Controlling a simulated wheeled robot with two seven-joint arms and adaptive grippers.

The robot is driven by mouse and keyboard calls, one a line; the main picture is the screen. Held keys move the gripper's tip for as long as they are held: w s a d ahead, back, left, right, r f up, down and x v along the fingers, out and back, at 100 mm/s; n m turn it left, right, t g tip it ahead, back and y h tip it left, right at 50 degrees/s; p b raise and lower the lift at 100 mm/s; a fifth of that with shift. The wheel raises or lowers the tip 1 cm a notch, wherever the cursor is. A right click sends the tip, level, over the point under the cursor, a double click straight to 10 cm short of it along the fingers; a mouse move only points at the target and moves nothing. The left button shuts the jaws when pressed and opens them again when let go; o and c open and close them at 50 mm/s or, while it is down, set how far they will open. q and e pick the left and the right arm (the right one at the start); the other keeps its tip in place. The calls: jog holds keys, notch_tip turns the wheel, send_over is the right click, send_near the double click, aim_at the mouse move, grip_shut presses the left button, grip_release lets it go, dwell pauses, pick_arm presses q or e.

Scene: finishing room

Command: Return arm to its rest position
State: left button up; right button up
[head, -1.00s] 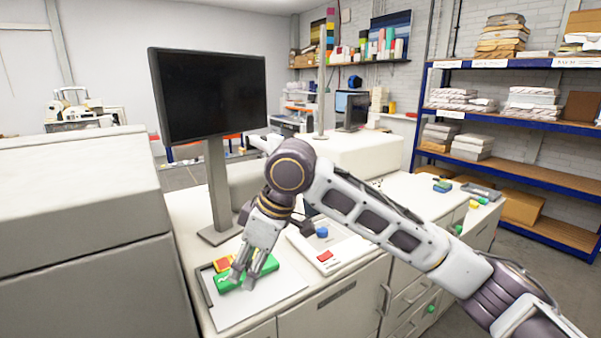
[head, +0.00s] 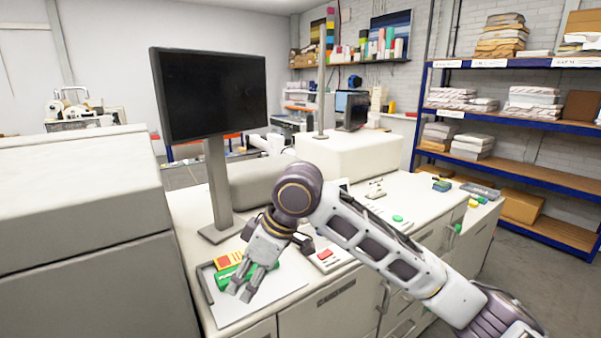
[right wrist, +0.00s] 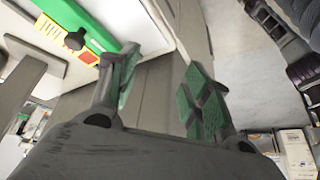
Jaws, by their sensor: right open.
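My right gripper (head: 257,284) is open and empty in the head view, above the front edge of a pale tray (head: 228,314) on the counter. Its two fingers with green pads stand apart in the right wrist view (right wrist: 160,90), with nothing between them. My right arm reaches in from the lower right. A green item (head: 228,278) lies in the tray just behind the fingers, partly hidden by them. A red and yellow item (head: 227,261) lies beside it. Both show at the upper left of the right wrist view. My left gripper is not seen.
A black monitor (head: 210,95) on a grey stand rises behind the tray. A large grey machine (head: 90,240) stands close on the left. A control panel with red buttons (head: 325,255) lies under my arm. Blue shelving (head: 520,130) stands at the right. Floor shows at the lower right.

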jog(key=s+d+f+m+t, duration=0.1)
jog(key=d+f+m+t, duration=0.1)
jog(key=d+f+m, duration=0.65)
jog(key=s+d+f+m+t, duration=0.15)
jog(key=d+f, duration=0.45)
jog(key=f, duration=0.8)
jog(key=s+d+f+m+h, duration=0.1)
jog(key=s+d+f+h, duration=0.1)
jog(key=s+d+f, duration=0.3)
jog(key=s+d+f+m+h, duration=0.1)
jog(key=s+d+f, duration=0.15)
jog(key=d, duration=0.45)
jog(key=s+d+f+m+h, duration=0.1)
jog(key=s+d+f+h, duration=0.15)
jog(key=s+d, duration=0.3)
notch_tip(320, 180, down, 34)
jog(key=s+r+g, duration=0.1)
jog(key=s+g, duration=0.1)
jog(key=s+d+f, duration=0.2)
jog(key=s+f, duration=0.8)
jog(key=s, duration=0.1)
jog(key=s+d+f+g, duration=0.1)
jog(key=s+d+f, duration=0.1)
jog(key=s+f, duration=0.7)
jog(key=shift+s+d+f, duration=0.25)
jog(key=shift+s+f, duration=0.15)
jog(key=shift+s, duration=0.7)
jog(key=shift+g, duration=0.25)
